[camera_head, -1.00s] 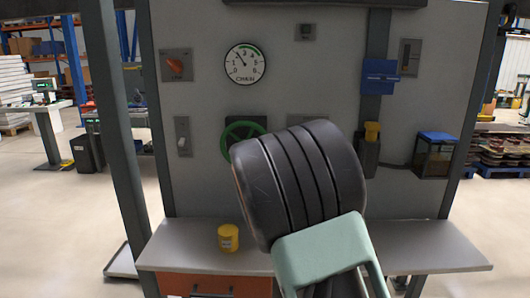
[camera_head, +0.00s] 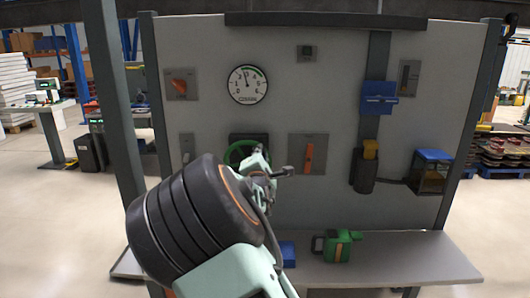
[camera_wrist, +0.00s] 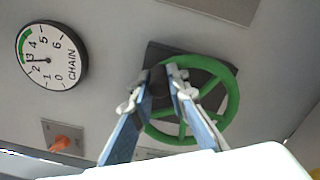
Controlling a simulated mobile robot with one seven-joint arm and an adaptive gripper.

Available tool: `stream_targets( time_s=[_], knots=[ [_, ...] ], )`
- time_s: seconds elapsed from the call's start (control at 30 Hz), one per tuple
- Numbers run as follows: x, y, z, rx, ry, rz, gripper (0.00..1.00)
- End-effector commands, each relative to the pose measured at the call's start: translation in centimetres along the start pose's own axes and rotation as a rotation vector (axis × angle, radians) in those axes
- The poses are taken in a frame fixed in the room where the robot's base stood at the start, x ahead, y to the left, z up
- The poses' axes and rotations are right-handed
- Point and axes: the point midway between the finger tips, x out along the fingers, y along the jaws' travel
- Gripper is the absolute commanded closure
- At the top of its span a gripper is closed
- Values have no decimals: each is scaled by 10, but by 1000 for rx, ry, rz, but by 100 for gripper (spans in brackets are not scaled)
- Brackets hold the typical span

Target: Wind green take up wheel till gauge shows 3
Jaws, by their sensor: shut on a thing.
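The green take-up wheel (camera_head: 236,152) is on the upright panel, partly hidden by my arm. It also shows in the wrist view (camera_wrist: 232,98), with its rim and spokes in front of a dark plate. My gripper (camera_head: 260,160) is at the wheel's right side in the head view. The round white chain gauge (camera_head: 248,85) has a dark needle pointing almost straight up, between 2 and 3 and close to 3. The gauge also shows in the wrist view (camera_wrist: 52,57).
An orange rotary switch (camera_head: 181,86) and an orange lever (camera_head: 309,158) are on the panel. The bench's right end is clear.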

Motion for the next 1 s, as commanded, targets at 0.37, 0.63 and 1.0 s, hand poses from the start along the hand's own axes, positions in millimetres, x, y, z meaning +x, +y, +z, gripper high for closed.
stream_targets(
  time_s=[0.37,0.63,1.0],
  knots=[
    [0,24,-10,-299,-2,8,100],
    [0,30,-14,-415,-3,7,100],
    [1,31,-16,-454,-4,5,100]
  ],
)
